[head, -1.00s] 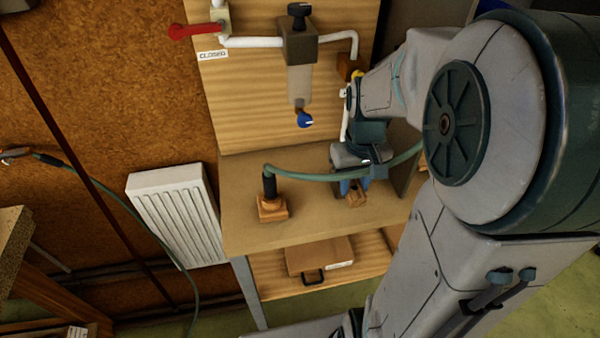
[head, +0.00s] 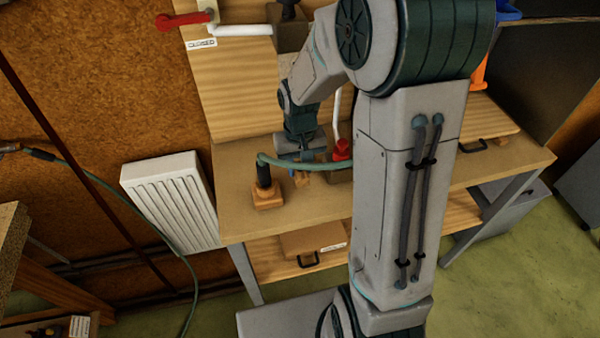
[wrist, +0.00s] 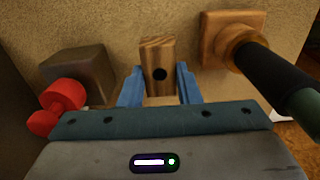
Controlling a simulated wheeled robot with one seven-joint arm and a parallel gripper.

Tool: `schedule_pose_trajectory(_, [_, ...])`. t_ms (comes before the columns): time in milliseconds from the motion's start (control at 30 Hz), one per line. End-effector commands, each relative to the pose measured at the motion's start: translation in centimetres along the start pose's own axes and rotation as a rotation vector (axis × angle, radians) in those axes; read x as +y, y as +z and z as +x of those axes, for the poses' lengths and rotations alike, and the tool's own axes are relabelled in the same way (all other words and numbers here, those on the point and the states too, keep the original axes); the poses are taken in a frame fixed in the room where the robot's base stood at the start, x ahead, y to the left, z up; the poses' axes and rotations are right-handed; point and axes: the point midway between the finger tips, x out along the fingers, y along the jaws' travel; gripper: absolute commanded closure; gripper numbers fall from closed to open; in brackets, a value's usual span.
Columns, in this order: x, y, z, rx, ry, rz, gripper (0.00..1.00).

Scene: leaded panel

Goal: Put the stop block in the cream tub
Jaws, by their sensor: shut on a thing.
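A small wooden block with a dark round hole, which I take as the stop block (wrist: 157,58), stands between the blue fingers of my gripper (wrist: 159,85) in the wrist view. My gripper is shut on it. In the head view my gripper (head: 302,172) is low over the workbench, just right of a black post on a wooden base; the block is small and partly hidden there. I cannot tell whether the block touches the bench top. I cannot make out a cream tub in either view.
The wooden base (head: 268,198) with its black post carries a green hose that passes close to my gripper. A dark block with a red knob (wrist: 64,95) is on the other side. The bench front (head: 235,220) is clear. A white radiator (head: 172,200) hangs at left.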

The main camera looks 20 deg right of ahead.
Motion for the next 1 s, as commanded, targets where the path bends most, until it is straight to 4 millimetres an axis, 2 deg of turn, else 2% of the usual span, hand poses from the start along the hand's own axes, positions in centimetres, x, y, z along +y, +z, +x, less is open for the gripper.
schedule_pose_trajectory(300, [0.0,0.1,3.6,-0.003,0.000,0.000,0.92])
schedule_pose_trajectory(733, [0.0,0.0,4.3,0.000,0.000,0.000,0.92])
schedule_pose_trajectory(767, [0.0,0.0,4.1,0.000,0.000,0.000,0.62])
schedule_pose_trajectory(800, [0.0,0.0,4.1,0.000,0.000,0.000,0.51])
schedule_pose_trajectory(1000, [0.0,0.0,4.1,0.000,0.000,0.000,0.48])
